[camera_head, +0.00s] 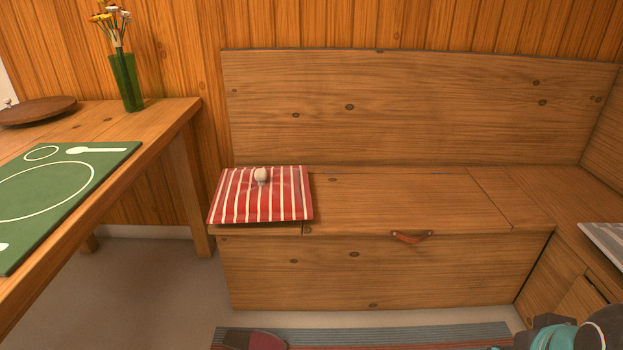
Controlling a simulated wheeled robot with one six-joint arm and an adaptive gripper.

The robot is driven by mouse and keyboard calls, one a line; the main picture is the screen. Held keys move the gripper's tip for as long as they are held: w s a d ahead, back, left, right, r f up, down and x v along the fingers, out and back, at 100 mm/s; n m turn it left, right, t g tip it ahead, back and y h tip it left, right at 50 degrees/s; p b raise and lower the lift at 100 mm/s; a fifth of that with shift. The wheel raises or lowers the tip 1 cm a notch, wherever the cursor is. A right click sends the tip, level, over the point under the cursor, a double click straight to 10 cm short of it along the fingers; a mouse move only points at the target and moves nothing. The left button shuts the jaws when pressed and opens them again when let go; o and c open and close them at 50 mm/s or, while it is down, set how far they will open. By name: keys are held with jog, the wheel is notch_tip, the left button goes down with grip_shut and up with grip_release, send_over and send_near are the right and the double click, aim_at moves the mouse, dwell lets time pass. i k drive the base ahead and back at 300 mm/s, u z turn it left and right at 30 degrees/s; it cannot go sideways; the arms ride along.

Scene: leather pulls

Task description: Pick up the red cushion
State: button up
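The red cushion (240,205) has white stripes and lies flat on the left end of the wooden bench seat. Its front edge reaches the seat's front edge. A small pale rounded object (261,176) rests on the cushion near its back edge; I cannot tell what it is. Part of my arm shows at the bottom right corner, well away from the cushion. My gripper is not visible.
The wooden bench (400,200) has a lid with a leather pull (411,237). A table (170,125) with a green placemat (60,195) and a vase (126,82) stands left. A striped rug (400,336) lies in front. The seat's middle is clear.

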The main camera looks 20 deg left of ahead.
aim_at(266, 193)
jog(key=z, duration=0.1)
jog(key=i, duration=0.7)
jog(key=u, duration=0.8)
jog(key=i, duration=0.6)
jog(key=u, duration=0.65)
